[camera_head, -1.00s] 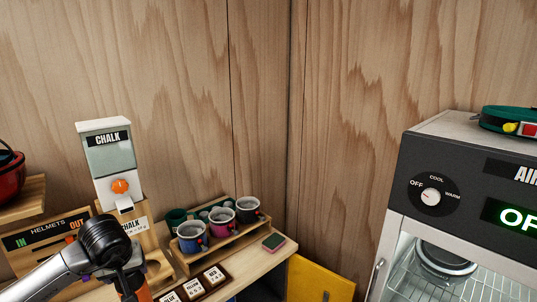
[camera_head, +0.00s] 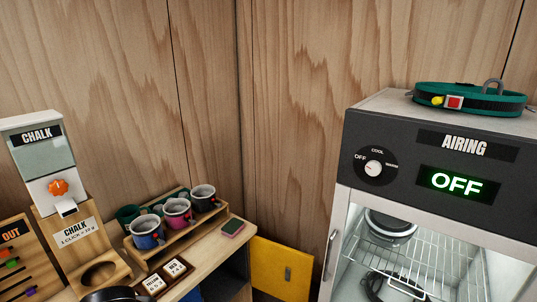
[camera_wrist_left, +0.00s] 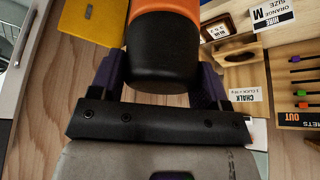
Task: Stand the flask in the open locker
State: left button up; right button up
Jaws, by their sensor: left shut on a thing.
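In the left wrist view my left gripper (camera_wrist_left: 160,78) is shut on the orange flask (camera_wrist_left: 165,7), with a finger on each side of it. The flask's black end (camera_wrist_left: 165,62) points toward the wrist camera; its far end is cut off by the frame. In the head view the flask is not visible; only a dark part of my left arm shows at the bottom edge. A yellow panel with a handle (camera_head: 281,268) stands low beside the bench; I cannot tell whether it is the locker's door. My right gripper is out of view.
The airing cabinet (camera_head: 356,200) stands at the right, reading OFF, with a green strap (camera_head: 490,101) on top. The wooden bench (camera_head: 217,247) holds a rack of mugs (camera_head: 178,208), a phone-like item (camera_head: 233,227) and the chalk dispenser (camera_head: 45,160).

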pick_arm(q)
jog(key=shift+s+d+f, duration=0.1)
jog(key=shift+d+f, duration=0.05)
jog(key=shift+d, duration=0.35)
jog(key=shift+s+d+f, duration=0.1)
jog(key=shift+d+f, duration=0.05)
jog(key=shift+d, duration=0.35)
jog(key=shift+r, duration=0.25)
notch_tip(320, 180, up, 3)
jog(key=p, duration=0.3)
jog(key=shift+f, duration=0.2)
notch_tip(320, 180, up, 24)
jog(key=p, duration=2.4)
